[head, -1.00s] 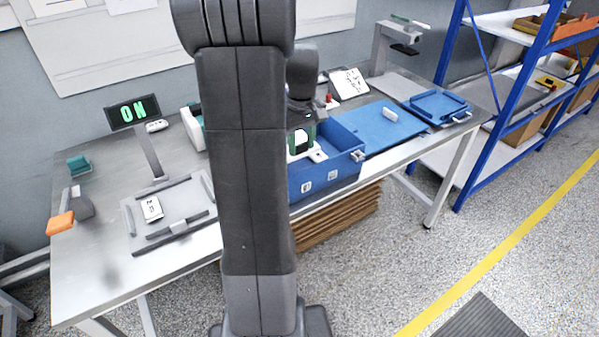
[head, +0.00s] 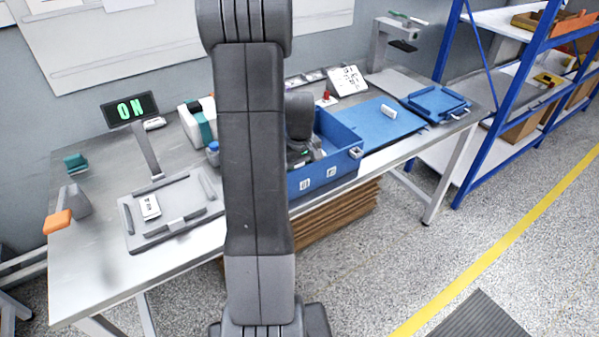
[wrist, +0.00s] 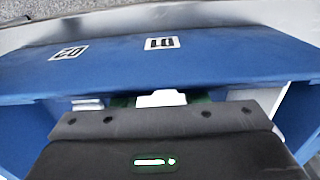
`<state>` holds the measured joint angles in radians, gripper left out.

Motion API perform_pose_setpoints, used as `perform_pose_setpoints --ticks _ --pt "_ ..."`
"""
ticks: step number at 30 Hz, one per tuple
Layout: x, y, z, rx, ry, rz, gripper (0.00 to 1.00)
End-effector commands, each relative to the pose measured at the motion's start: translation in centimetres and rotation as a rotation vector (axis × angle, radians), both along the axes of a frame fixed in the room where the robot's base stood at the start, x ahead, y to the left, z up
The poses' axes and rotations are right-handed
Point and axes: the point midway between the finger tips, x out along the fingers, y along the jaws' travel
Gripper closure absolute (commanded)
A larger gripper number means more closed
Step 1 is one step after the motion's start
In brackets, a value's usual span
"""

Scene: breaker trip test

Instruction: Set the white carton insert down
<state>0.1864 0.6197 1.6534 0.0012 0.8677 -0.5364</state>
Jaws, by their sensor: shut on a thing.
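My gripper (head: 303,152) is down inside the open blue bin (head: 340,172) on the bench, partly behind my arm. In the wrist view its dark body fills the bottom. A white piece (wrist: 160,98), which I take to be the white carton insert, shows just past the gripper's edge, with green beside it. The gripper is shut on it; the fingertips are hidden. The bin's wall with two white labels (wrist: 162,43) is just beyond. I cannot tell whether the insert touches the bin floor.
A blue mat (head: 375,130) with a small white block (head: 388,112) lies right of the bin, then a blue tray (head: 437,104). A grey tray (head: 205,222) with a white card is on the left. An ON display (head: 130,109) stands behind. Bare bench shows at left.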

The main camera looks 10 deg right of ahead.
Motion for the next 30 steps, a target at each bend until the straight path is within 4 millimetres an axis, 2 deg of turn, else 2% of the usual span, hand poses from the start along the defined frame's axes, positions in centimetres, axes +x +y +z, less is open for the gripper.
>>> perform_pose_setpoints --ticks 4,5,7,8,16,20,30 --pt "0.0 0.0 -0.4 0.000 0.000 0.000 0.82" --pt "0.0 0.0 -0.3 0.000 0.000 0.000 0.54" --pt "0.0 0.0 -0.2 0.000 0.000 0.000 0.40" --pt "0.0 0.0 -0.2 0.000 0.000 0.000 0.38" --pt "0.0 0.0 -0.1 0.000 0.000 0.000 0.38" --pt "0.1 0.0 0.8 -0.001 -0.004 0.000 0.38" --pt "0.1 0.0 7.8 -0.001 -0.004 0.000 0.38"
